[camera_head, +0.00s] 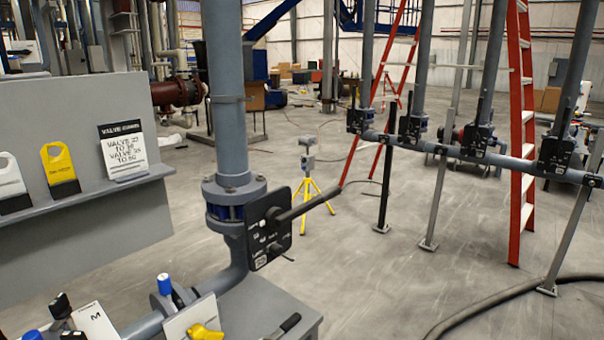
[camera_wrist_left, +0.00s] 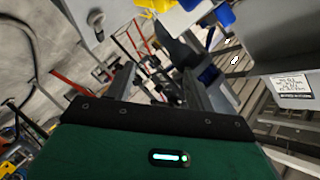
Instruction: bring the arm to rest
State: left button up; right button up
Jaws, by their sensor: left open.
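My left gripper (camera_wrist_left: 157,78) shows in the left wrist view, with two dark fingers standing apart beyond a dark green housing. It is open, and I see nothing held between the fingers. Blurred pipework and valve parts lie beyond them, at a distance I cannot tell. Neither arm nor gripper shows in the head view. My right gripper is in no view.
A grey pipe carries a valve with a black plate and long lever (camera_head: 305,206). At left a grey shelf holds a yellow tag (camera_head: 60,172) and a valve sign (camera_head: 123,152). A yellow tripod (camera_head: 315,196), a red ladder (camera_head: 521,130) and a floor hose (camera_head: 500,298) stand beyond.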

pick_arm(q)
jog(key=s+a+f+n+g, duration=0.1)
jog(key=s+f+n+g, duration=0.45)
jog(key=s, duration=0.55)
jog(key=s+f+n+g, duration=0.3)
jog(key=s+f+g, duration=0.4)
jog(key=s, duration=0.4)
jog(key=s+f+x, duration=0.1)
jog(key=s+x, duration=0.2)
jog(key=x, duration=1.3)
jog(key=s+d+f+x, duration=0.1)
jog(key=s+x, duration=0.3)
jog(key=x, duration=1.2)
jog(key=s+a+f, duration=0.2)
jog(key=s+f, duration=0.7)
jog(key=s, duration=0.1)
jog(key=s+a+f+g, duration=0.1)
jog(key=s+f, duration=0.9)
jog(key=shift+a, duration=0.4)
jog(key=shift+m+g, duration=0.25)
